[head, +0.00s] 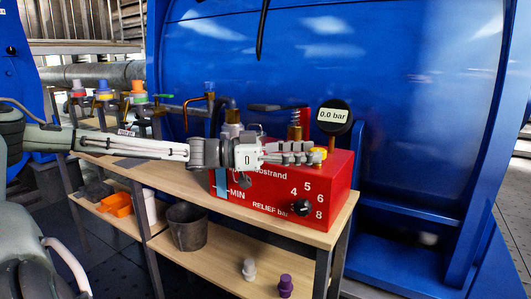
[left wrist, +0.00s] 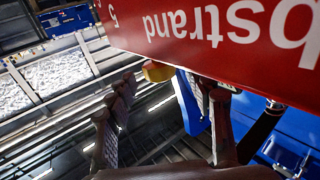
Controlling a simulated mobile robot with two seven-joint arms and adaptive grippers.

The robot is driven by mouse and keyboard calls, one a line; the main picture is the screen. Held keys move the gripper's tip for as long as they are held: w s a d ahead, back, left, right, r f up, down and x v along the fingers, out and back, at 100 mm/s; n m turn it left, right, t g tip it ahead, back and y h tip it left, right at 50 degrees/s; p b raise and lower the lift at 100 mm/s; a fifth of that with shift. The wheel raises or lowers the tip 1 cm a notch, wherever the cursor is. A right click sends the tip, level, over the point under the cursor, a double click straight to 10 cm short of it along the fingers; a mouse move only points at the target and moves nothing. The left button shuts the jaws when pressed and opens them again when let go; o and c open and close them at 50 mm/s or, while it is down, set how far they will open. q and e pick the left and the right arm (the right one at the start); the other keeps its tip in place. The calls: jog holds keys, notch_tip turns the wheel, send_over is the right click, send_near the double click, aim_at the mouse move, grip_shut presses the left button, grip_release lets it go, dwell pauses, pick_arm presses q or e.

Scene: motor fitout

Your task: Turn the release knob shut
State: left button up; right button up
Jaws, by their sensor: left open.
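The red box (head: 277,213), marked "RELIEF bar", stands on the wooden bench. A yellow knob (head: 320,151) sits on its top at the right end; it also shows in the left wrist view (left wrist: 157,71). I take it to be the release knob; no label on it is readable. My left gripper (head: 308,153) reaches in from the left along the box's top front edge, its fingertips close to the yellow knob. In the left wrist view its fingers (left wrist: 168,95) are apart and the knob shows beyond the gap. I cannot tell whether they touch it. My right gripper is not in view.
A black dial knob (head: 301,207) is on the box's front. A gauge (head: 333,116) reading 0.0 bar stands behind the yellow knob, next to a red spring (head: 295,121). A dark bucket (head: 187,227) and grey (head: 249,269) and purple (head: 285,286) plugs sit on the lower shelf.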

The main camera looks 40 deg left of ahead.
pick_arm(q)
jog(key=v, duration=0.9)
jog(key=shift+a, duration=0.1)
